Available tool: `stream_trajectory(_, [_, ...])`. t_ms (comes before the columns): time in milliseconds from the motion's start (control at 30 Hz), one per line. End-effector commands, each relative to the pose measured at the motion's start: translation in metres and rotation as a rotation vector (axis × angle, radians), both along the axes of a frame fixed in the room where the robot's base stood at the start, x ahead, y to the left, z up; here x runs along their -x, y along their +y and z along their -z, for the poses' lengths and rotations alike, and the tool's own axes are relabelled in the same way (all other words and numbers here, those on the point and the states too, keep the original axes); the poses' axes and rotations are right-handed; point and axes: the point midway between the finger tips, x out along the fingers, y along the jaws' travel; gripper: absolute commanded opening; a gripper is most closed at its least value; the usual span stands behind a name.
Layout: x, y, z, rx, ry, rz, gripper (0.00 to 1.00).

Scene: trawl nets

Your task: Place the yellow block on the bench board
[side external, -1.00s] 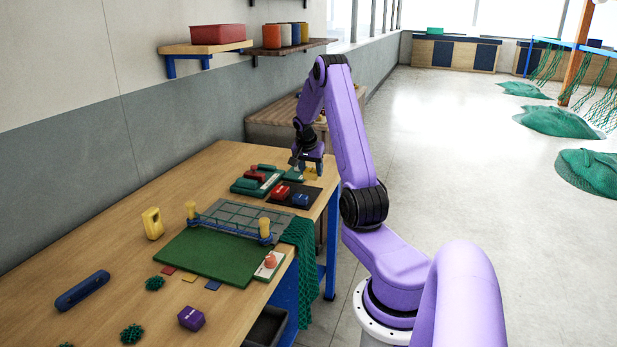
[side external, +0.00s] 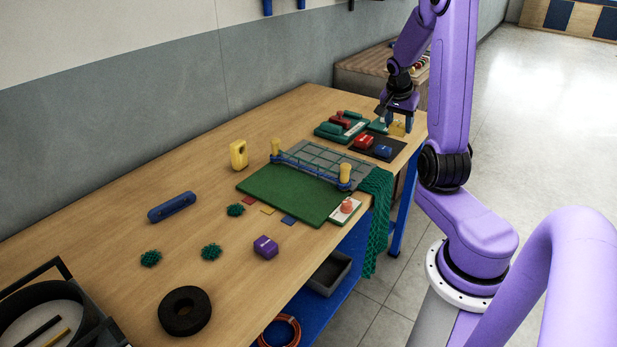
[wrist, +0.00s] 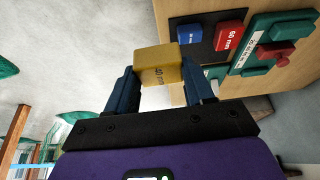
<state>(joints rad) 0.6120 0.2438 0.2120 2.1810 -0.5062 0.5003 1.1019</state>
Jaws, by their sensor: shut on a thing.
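The yellow block (side external: 397,129) is between the fingers of my gripper (side external: 396,118), at the far right end of the bench. In the wrist view the yellow block (wrist: 158,66) has dark lettering, and both blue fingers of my gripper (wrist: 160,80) press its sides. A dark board (side external: 360,150) bearing a red block (side external: 364,141) and a blue block (side external: 383,150) lies just in front of it. I cannot tell whether the yellow block touches the bench. A larger green board (side external: 290,195) lies mid-bench; which one is the bench board is unclear.
A green gauge stand with a red part (side external: 340,121) sits behind the dark board. Yellow posts (side external: 345,172) and netting stand by the green board. A yellow upright piece (side external: 239,155), a purple block (side external: 265,247) and a black ring (side external: 185,311) lie leftward. The bench's back strip is clear.

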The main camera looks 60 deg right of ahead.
Motion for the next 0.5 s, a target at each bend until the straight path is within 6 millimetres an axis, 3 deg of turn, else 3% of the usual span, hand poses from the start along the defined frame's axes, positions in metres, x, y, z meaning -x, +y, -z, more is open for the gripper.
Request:
stream_trajectory(200, [-0.038, 0.088, -0.003, -0.021, 0.001, -0.006, 0.22])
stream_trajectory(500, [-0.053, 0.207, -0.007, -0.020, 0.007, 0.007, 0.22])
